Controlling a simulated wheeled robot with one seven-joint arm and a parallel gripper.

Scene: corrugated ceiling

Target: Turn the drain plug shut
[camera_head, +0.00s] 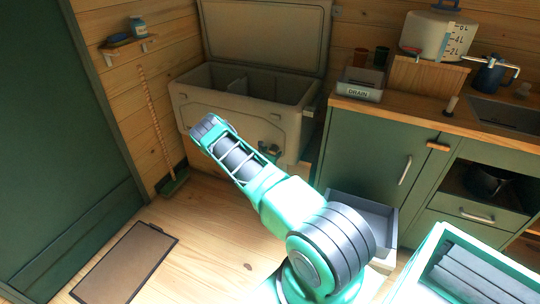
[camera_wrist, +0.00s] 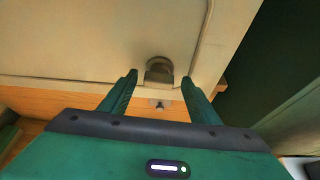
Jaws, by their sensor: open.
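A beige cooler chest (camera_head: 244,118) with its lid raised stands against the back wall. Its drain plug (camera_wrist: 159,70), a dark rounded knob, shows low on the pale chest wall in the wrist view. My gripper (camera_wrist: 159,80) is open, with one finger to the left of the plug and one to the right. There are gaps at both sides, and I cannot tell how deep the plug sits between the fingers. A small metal piece (camera_wrist: 159,105) shows just below the plug. In the head view my arm hides part of the chest front.
A box marked DRAIN (camera_head: 358,92) stands on the counter (camera_head: 440,108). A grey open bin (camera_head: 365,213) stands on the floor right of my arm. A mat (camera_head: 125,263) and a broom (camera_head: 172,180) are at left. Bare floor lies between.

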